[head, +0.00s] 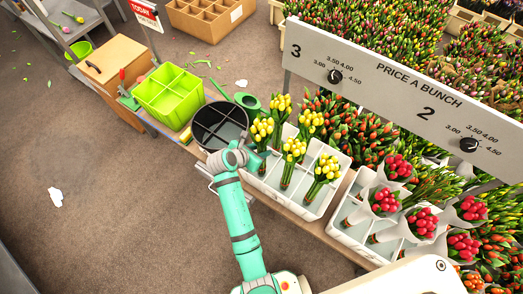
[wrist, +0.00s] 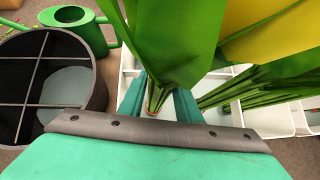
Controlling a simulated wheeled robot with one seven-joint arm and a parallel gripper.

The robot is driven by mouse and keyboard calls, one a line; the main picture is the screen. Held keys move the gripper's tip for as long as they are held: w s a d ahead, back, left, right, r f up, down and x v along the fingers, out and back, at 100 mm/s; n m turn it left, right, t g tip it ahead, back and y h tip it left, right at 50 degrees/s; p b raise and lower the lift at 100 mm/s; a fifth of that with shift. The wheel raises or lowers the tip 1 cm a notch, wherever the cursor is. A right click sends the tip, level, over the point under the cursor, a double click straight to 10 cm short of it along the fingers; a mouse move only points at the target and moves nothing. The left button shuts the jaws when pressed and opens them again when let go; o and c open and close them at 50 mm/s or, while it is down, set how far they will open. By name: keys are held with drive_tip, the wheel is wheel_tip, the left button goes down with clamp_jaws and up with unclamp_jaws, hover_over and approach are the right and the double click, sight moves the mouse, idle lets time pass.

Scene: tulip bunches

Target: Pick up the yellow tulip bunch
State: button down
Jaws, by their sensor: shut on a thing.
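Several yellow tulip bunches stand in a white divided crate (head: 313,205) in the head view. My gripper (head: 260,157) is at the crate's left end, by the leftmost yellow tulip bunch (head: 262,130). In the wrist view my gripper (wrist: 160,103) is shut on this bunch's green stems (wrist: 157,92). Its leaves rise above the jaws, and its flower heads are outside this view. Another bunch, with a yellow bloom (wrist: 265,30), is close on the right. I cannot tell whether the held stems still touch the crate floor.
A round dark divided bucket (head: 220,126) stands just left of my gripper, with a green watering can (head: 248,101) behind it. A lime green crate (head: 168,95) is farther left. Red tulips fill another white crate (head: 350,240) at right, below a price board (head: 400,88).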

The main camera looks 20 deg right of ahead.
sight(261, 126)
wheel_tip(261, 126, up, 18)
drive_tip(key=shift+f, duration=0.2)
idle(0.4)
